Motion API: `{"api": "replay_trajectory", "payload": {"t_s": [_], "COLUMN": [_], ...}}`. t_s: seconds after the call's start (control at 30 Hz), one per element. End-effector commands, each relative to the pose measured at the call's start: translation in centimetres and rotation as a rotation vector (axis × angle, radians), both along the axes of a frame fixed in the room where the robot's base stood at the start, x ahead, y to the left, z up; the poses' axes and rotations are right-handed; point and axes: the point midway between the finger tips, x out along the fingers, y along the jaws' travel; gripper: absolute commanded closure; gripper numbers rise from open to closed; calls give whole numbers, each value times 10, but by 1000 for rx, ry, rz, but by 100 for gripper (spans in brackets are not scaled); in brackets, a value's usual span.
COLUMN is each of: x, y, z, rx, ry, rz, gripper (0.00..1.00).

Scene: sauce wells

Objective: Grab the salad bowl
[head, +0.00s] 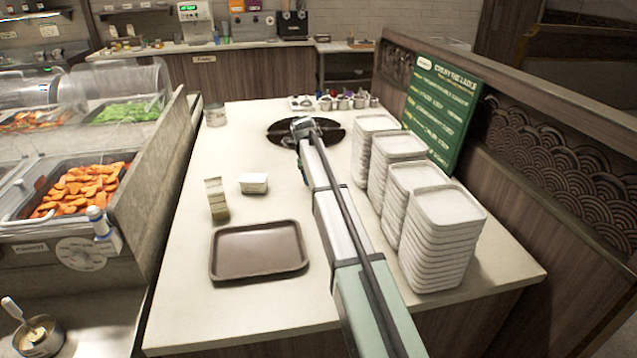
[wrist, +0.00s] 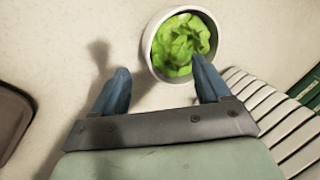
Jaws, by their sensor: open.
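The salad bowl (wrist: 148,48) is a white round bowl holding green leaves (wrist: 182,45). It stands on the pale counter at the top middle of the wrist view. My gripper (wrist: 160,64) is open, with two blue fingers spread apart. The right fingertip overlaps the bowl's near right rim in the picture; I cannot tell whether it touches. The left fingertip is over bare counter, left of the bowl. Nothing is held. In the head view I cannot make out the bowl; my arm crosses that part of the counter.
A brown tray (head: 260,274) lies on the near counter. Stacked white plates (head: 440,240) stand to the right by a green menu board (head: 440,105). A small white container (head: 253,183) and an upright one (head: 216,199) stand left of my arm. Small pots (head: 343,102) line the back.

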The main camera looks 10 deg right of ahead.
Motion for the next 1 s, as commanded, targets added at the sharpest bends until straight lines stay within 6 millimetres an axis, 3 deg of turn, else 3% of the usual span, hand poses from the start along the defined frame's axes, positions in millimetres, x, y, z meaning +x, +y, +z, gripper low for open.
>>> {"api": "replay_trajectory", "payload": {"t_s": [0.3,0.6,1.0], "x": [9,10,10], "y": [-8,-9,-9], "z": [-38,-43,-43], "rx": [1,0,0], "ry": [1,0,0], "rz": [0,0,0], "gripper": [24,25,63]}}
